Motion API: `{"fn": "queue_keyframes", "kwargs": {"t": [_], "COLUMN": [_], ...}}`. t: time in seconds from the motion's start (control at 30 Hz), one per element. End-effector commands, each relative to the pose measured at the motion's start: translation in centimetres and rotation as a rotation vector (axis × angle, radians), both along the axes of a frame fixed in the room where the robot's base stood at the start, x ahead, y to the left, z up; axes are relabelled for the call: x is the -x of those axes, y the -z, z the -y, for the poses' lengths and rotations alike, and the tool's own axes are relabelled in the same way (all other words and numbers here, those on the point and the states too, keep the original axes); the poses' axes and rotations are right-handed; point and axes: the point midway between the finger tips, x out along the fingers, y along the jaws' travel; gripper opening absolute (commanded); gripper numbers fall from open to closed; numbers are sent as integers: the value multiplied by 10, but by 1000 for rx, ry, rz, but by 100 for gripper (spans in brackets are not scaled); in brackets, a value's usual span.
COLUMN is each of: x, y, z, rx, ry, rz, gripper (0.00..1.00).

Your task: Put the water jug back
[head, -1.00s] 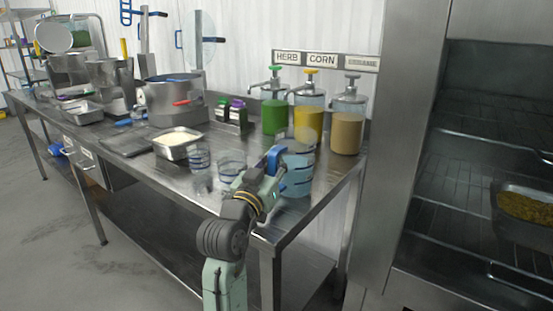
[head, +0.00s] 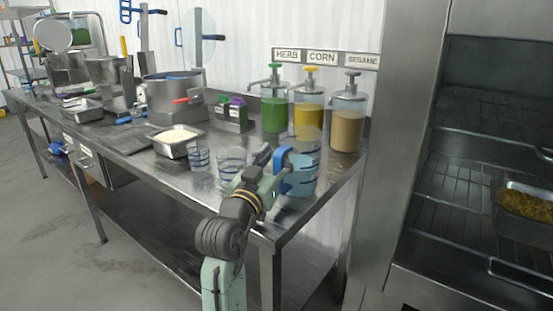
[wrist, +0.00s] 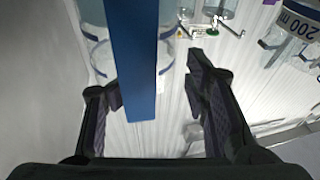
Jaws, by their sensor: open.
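The water jug (head: 300,180) is clear with blue bands and a blue handle (head: 281,160). It stands upright on the steel table near its front right corner. My gripper (head: 262,156) is at the handle side of the jug, to the left of it in the head view. In the wrist view my gripper (wrist: 152,82) is open, and the blue handle (wrist: 132,60) shows between the fingers, closer to the left one. I cannot tell whether a finger touches it. The jug's clear body lies behind the handle there.
Clear measuring cups (head: 232,163) stand left of my gripper; one marked 200 ml (wrist: 296,28) shows in the wrist view. Green, yellow and tan pump dispensers (head: 348,125) stand behind the jug. A rice tray (head: 176,150) is farther left. The table's front edge is close.

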Motion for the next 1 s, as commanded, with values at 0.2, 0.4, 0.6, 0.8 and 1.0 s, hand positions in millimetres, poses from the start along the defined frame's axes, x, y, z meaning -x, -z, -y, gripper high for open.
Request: {"fn": "queue_keyframes", "kwargs": {"t": [0.2, 0.4, 0.6, 0.8, 1.0], "x": [34, 76, 106, 117, 117], "y": [4, 3, 3, 2, 2], "z": [-16, -35, -47, -52, -52], "rx": [0, -1, 0, 0, 0], "ry": [-5, -7, -3, -3, -3], "rz": [4, 5, 2, 1, 1], "gripper": [43, 43, 43, 43, 43]}}
